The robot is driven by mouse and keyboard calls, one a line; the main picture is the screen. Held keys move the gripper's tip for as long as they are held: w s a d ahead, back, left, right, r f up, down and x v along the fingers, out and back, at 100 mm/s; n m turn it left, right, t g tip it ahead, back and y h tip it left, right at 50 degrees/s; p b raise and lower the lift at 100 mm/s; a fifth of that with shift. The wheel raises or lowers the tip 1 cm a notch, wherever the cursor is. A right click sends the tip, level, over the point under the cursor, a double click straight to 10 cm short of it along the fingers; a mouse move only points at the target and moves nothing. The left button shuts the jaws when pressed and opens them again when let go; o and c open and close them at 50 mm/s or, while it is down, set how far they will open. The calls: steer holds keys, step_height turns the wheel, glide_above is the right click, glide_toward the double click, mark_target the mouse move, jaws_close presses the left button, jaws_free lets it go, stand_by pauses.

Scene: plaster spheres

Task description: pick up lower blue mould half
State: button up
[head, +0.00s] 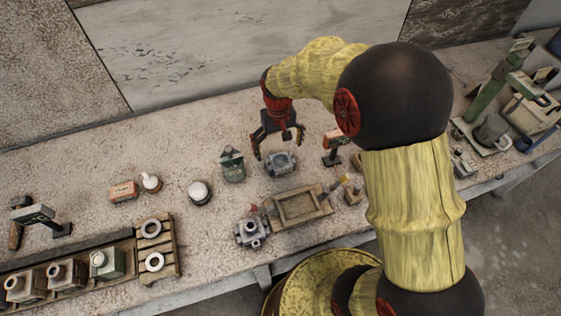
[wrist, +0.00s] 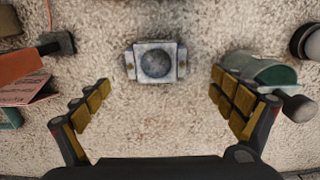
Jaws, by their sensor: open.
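A small pale blue, block-shaped mould half (head: 281,163) with a round hollow in its top and lugs at its sides lies on the stone bench. In the wrist view the mould half (wrist: 157,62) is at the upper middle, its hollow facing up. My gripper (head: 277,150) is open and empty over the bench close to it. In the wrist view my gripper's (wrist: 160,80) two padded fingers stand wide apart, left and right of the block, with a gap on each side. A second grey-blue mould piece (head: 250,232) with a round neck stands nearer the front edge.
A green container (head: 233,168) stands left of the mould half, and a red-faced sign stand (head: 336,140) stands right. A wooden tray (head: 326,208) lies in front. A white-topped jar (head: 199,192) stands farther left. Bare bench surrounds the mould half.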

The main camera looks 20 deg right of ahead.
mark_target(281, 164)
steer(key=f, duration=0.2)
steer(key=f+b, duration=0.1)
steer(key=f, duration=0.1)
steer(key=f+b, duration=0.1)
steer(key=f, duration=0.2)
steer(key=shift+s+d+f, duration=0.1)
steer(key=shift+d, duration=0.2)
steer(key=shift+c, duration=0.4)
steer(key=c, duration=1.3)
